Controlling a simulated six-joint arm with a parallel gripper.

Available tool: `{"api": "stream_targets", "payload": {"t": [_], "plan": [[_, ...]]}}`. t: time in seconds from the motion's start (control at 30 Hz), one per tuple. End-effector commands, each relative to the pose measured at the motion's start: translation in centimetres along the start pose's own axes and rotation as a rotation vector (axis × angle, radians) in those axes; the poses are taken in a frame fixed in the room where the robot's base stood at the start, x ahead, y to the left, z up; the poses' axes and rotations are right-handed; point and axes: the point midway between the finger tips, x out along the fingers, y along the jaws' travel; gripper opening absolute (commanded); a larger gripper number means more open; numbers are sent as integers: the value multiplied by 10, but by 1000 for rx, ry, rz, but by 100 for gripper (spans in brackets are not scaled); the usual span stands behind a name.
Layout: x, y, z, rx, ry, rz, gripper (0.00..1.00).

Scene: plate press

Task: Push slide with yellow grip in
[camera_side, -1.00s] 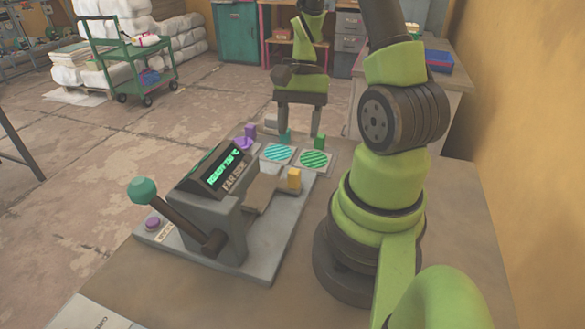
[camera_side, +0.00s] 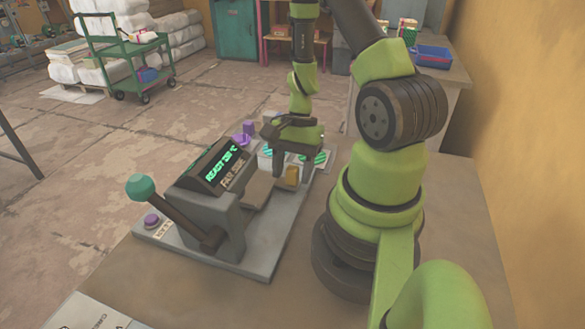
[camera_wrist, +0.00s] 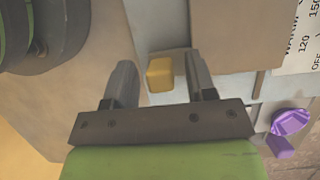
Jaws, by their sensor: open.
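The yellow grip (camera_side: 292,176) stands on the end of the brown slide (camera_side: 258,190), which sticks out of the grey press (camera_side: 208,212) toward my arm. In the wrist view the yellow grip (camera_wrist: 160,74) lies between my gripper's two dark fingers, nearer the right one, with a gap on the left. My gripper (camera_wrist: 160,82) is open and points down over the grip. In the side view my gripper (camera_side: 290,168) hangs just by the grip and hides part of the slide's end. I cannot tell whether a finger touches the grip.
The press has a lever with a teal knob (camera_side: 141,187) and a lit display (camera_side: 220,163). Round teal and green striped pads lie behind my gripper, partly hidden. A purple piece (camera_wrist: 290,122) stands near them. Bare table lies right of the press.

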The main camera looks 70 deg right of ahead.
Motion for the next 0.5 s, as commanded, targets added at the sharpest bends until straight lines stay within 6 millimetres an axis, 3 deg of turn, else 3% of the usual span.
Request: {"api": "stream_targets", "payload": {"t": [0.13,0.37,0.5], "plan": [[0,0,0,-1,0,0,51],[0,0,0,-1,0,0,0],[0,0,0,-1,0,0,0]]}}
